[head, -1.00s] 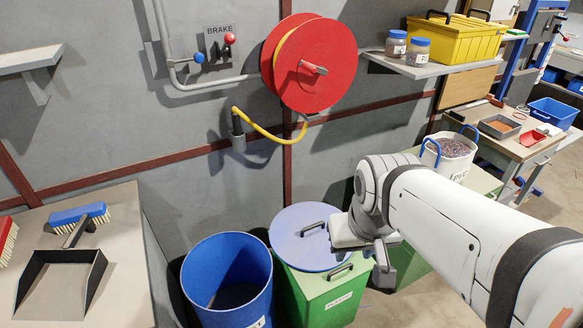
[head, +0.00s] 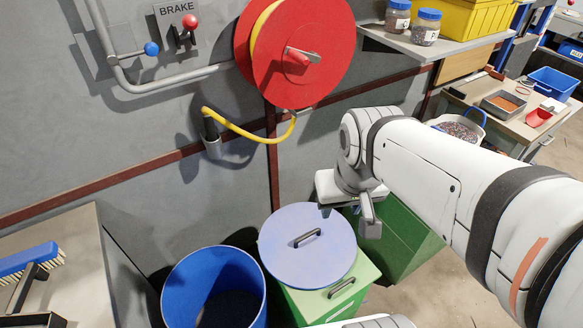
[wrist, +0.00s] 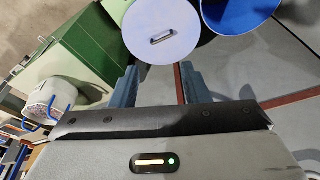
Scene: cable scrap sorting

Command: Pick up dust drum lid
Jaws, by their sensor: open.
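The dust drum lid is a round pale blue-lilac disc (head: 285,262) with a black bar handle (head: 307,238) on top. It lies on a green bin (head: 345,292) in the head view, beside the open blue drum. My gripper (head: 348,218) is above and to the right of the lid, apart from it and empty. In the wrist view the lid (wrist: 160,42) shows at top centre beyond my gripper's two open fingers (wrist: 157,85). Its handle lies between the finger directions, farther off.
The open blue drum (head: 180,290) stands left of the lid. Another green bin (head: 405,235) stands behind my gripper. A red reel (head: 310,50) with a yellow hose hangs on the wall. A bench (head: 85,235) with a brush (head: 30,262) is at left.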

